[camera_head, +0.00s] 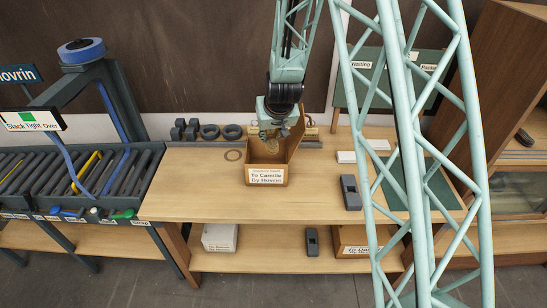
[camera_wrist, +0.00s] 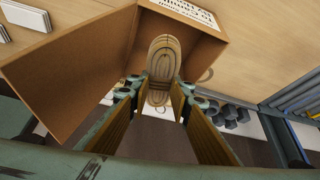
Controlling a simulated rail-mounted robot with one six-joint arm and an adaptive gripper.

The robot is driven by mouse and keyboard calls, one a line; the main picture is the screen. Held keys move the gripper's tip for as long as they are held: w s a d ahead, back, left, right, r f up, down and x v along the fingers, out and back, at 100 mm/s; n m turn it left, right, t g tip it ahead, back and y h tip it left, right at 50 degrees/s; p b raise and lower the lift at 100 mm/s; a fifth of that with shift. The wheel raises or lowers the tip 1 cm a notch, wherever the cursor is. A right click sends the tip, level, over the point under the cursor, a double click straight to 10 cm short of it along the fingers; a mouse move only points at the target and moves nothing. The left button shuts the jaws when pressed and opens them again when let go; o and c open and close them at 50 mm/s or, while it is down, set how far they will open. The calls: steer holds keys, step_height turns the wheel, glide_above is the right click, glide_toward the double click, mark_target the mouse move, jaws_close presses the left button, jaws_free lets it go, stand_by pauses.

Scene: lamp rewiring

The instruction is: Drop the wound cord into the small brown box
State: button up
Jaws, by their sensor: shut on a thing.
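The small brown box (camera_head: 252,176) stands open on the workbench, with a white label on its front reading "To Camille By Huvrin". My gripper (camera_head: 273,127) is just above its open top, pointing down. In the wrist view, my gripper (camera_wrist: 161,88) is shut on the wound cord (camera_wrist: 163,52), a tan oval coil gripped between the two fingers. The cord also shows in the head view (camera_head: 269,143), hanging at the box's mouth. In the wrist view, the brown box (camera_wrist: 70,80) lies around the upper left, behind the cord. The box's floor is mostly hidden in the head view.
The bench top (camera_head: 200,195) is clear left of the box. A thin ring (camera_head: 233,155) and dark rings (camera_head: 221,131) lie behind there. A dark device (camera_head: 350,192) and a green mat (camera_head: 405,185) are to the right. A roller conveyor (camera_head: 75,180) stands left.

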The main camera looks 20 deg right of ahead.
steer(key=o, duration=1)
steer(key=shift+c, duration=0.2)
steer(key=shift+r, duration=0.1)
steer(key=v, duration=1)
steer(key=shift+r, duration=0.15)
steer(key=shift+s+r, duration=0.4)
steer(key=shift+r, duration=0.05)
steer(key=shift+s+r, duration=0.1)
steer(key=shift+r, duration=0.05)
stand_by(0.7)
steer(key=shift+r, duration=0.1)
